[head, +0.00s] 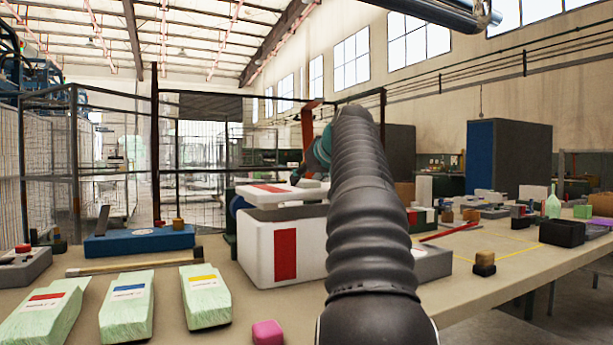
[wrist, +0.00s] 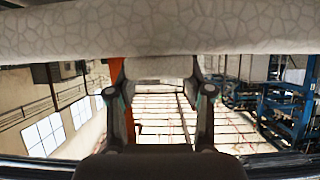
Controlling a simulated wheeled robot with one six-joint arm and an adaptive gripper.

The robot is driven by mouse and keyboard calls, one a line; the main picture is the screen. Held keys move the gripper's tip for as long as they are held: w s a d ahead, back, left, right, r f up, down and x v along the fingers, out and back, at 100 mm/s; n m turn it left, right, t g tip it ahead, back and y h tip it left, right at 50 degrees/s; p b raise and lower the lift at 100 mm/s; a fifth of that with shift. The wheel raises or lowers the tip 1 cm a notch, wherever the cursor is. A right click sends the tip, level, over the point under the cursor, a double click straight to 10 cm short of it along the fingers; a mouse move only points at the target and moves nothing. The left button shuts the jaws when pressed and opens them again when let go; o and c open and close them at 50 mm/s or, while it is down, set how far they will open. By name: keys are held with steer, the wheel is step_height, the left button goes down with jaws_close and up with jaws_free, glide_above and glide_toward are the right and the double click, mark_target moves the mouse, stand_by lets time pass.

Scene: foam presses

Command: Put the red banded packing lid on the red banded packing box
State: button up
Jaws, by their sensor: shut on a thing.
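The red banded packing box (head: 258,252) is a white foam box with a red band on its front, on the table in the middle of the head view. I cannot tell whether lid and box touch all round. My gripper is shut on the lid; in the wrist view its fingers (wrist: 160,80) close on a pale part below the broad white lid (wrist: 160,28). My dark arm hides the box's right side and most of the gripper in the head view.
Three pale green foam pieces (head: 126,306) with red, blue and yellow marks lie at the front left. A blue block (head: 140,242) is behind them, with a long wooden-looking rod (head: 130,266) between. A pink block (head: 267,333) lies in front. A grey block (head: 434,262) is right of the box.

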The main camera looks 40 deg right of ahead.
mark_target(311, 188)
steer(key=shift+f+b, duration=1.4)
steer(key=shift+f, duration=0.35)
steer(key=o, duration=1.1)
steer(key=v, duration=1.2)
steer(key=shift+d, duration=0.1)
steer(key=shift+s+f, duration=0.1)
